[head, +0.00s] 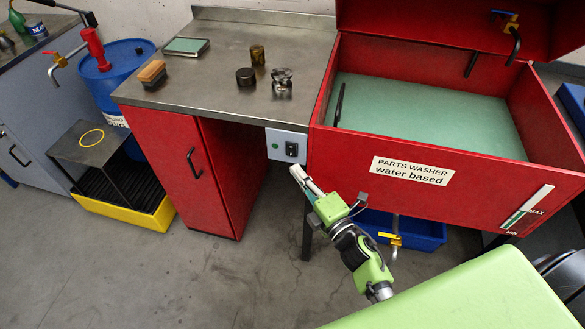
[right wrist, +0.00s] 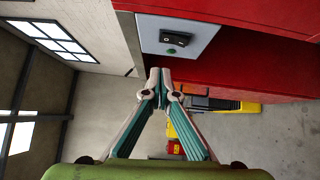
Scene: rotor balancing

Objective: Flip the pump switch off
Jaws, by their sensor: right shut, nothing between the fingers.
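The pump switch (head: 292,149) is a black rocker on a light grey panel (head: 272,145) at the front of the workbench, beside the red parts washer (head: 340,150). A small green round light or button (head: 275,146) sits to its left. In the right wrist view the switch (right wrist: 179,39) is near the top, above the fingertips, with the green button (right wrist: 171,51) under it. My right gripper (head: 295,171) is shut and empty, just below the panel in the head view, and also shows in the right wrist view (right wrist: 160,73). It appears apart from the switch. My left gripper is out of view.
The open parts washer holds greenish liquid (head: 430,115). The metal bench top (head: 220,75) carries a brush (head: 152,74), a tray (head: 187,46) and several small metal parts. A blue drum (head: 115,75) and a yellow spill tray (head: 120,210) stand left. The floor in front is clear.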

